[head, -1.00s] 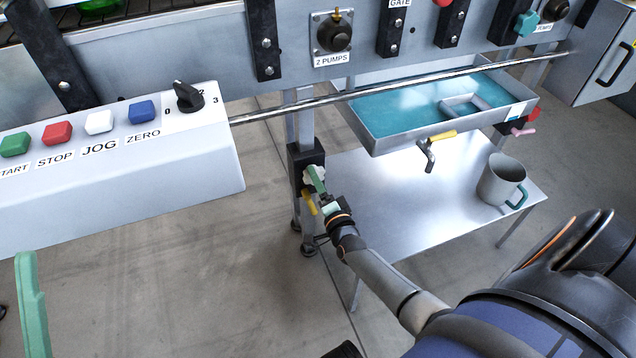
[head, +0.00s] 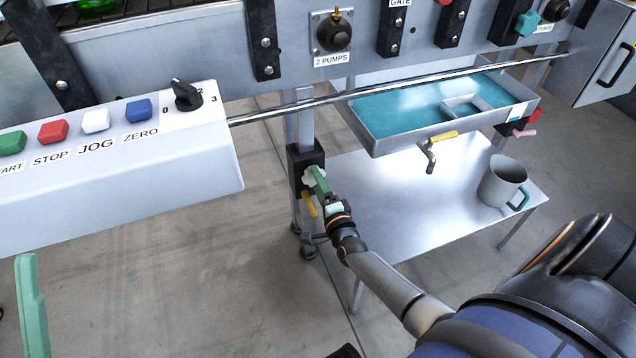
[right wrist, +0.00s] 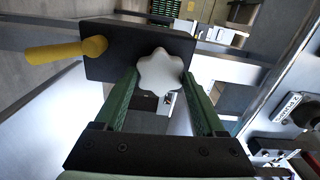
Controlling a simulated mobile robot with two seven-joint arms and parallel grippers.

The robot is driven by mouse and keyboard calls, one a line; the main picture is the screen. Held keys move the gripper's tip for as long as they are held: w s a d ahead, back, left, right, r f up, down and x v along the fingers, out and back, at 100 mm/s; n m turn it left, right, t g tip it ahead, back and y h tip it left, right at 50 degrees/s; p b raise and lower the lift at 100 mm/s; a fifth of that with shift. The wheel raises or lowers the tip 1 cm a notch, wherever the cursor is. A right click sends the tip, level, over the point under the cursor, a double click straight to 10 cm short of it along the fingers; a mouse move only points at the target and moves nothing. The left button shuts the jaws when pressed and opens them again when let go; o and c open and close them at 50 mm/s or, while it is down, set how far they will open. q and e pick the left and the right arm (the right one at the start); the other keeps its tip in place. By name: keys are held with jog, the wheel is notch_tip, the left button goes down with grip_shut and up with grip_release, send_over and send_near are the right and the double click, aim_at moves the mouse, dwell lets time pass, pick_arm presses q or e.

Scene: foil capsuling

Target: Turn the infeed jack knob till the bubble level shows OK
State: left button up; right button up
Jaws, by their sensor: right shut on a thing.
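The jack knob is a white star-shaped knob (right wrist: 160,72) on a black block (right wrist: 115,50). In the head view the block (head: 296,160) sits on the leg under the rail, and the knob is partly behind my fingers. My right gripper (head: 315,178) has green fingers and reaches the knob from below right. In the right wrist view its fingertips (right wrist: 160,80) lie either side of the knob, shut on it. Of my left gripper, one green finger (head: 30,305) shows at the lower left, so its opening is unclear. I cannot make out the bubble level or its reading.
A yellow lever (right wrist: 62,50) sticks out of the block beside the knob. A low metal table (head: 400,195) with a grey mug (head: 500,182) stands to the right, below a blue-floored tray (head: 400,110). The button panel (head: 120,180) is at the left.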

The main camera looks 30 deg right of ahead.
jog(key=o, duration=1.3)
jog(key=shift+w, duration=0.1)
pick_arm(q)
notch_tip(320, 180, up, 3)
jog(key=p, duration=0.3)
jog(key=shift+a+r+m, duration=0.15)
jog(key=shift+m, duration=0.15)
pick_arm(e)
jog(key=v, duration=1.2)
jog(key=shift+s+a+r, duration=0.1)
jog(key=shift+s, duration=0.15)
